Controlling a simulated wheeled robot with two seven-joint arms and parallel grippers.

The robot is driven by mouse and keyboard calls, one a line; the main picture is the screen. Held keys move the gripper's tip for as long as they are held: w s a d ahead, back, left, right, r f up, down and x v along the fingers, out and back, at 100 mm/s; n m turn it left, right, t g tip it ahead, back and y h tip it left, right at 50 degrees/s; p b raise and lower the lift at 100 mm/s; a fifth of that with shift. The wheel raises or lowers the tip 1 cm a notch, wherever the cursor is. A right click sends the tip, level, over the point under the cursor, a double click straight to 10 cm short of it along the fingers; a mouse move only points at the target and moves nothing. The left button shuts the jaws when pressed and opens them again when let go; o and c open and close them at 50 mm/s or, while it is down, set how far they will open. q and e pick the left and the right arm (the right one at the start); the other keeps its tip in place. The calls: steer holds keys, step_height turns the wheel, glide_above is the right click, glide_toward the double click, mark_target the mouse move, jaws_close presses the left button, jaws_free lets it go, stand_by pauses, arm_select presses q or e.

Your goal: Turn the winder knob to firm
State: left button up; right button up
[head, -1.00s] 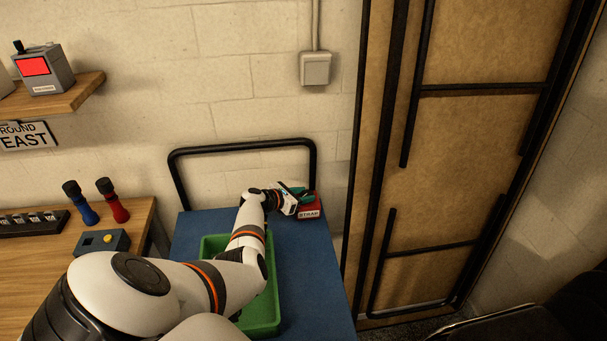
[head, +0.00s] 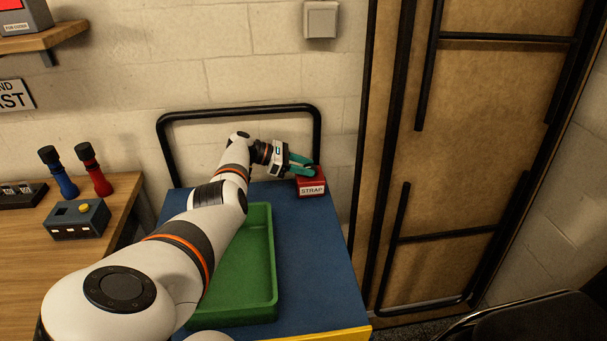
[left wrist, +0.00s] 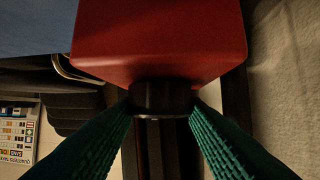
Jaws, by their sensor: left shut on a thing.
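A red box labelled STRAP (head: 311,186) sits at the back right corner of the blue cart top. In the left wrist view the red box (left wrist: 160,40) fills the upper middle, with a round black knob (left wrist: 161,97) on its face. My left gripper (head: 312,168) reaches to the box from the left in the head view. Its green fingers (left wrist: 163,112) are shut on the black knob, one on each side. The knob's marks and setting are not visible. My right gripper is not in view.
A green tray (head: 262,311) lies on the blue cart top (head: 318,262) under my left arm. A black rail (head: 240,112) stands behind. A wooden bench at left holds blue and red torches and a button box (head: 77,219).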

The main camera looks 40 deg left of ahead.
arm_select(q)
steer(key=shift+d+f, duration=0.15)
steer(key=o, duration=0.5)
steer(key=shift+w, duration=0.1)
steer(key=o, duration=0.5)
steer(key=shift+w+d, duration=0.1)
steer(key=shift+w, duration=0.05)
steer(key=shift+c, duration=0.2)
steer(key=v, duration=1.2)
steer(key=shift+p, duration=0.45)
steer(key=shift+w, duration=0.1)
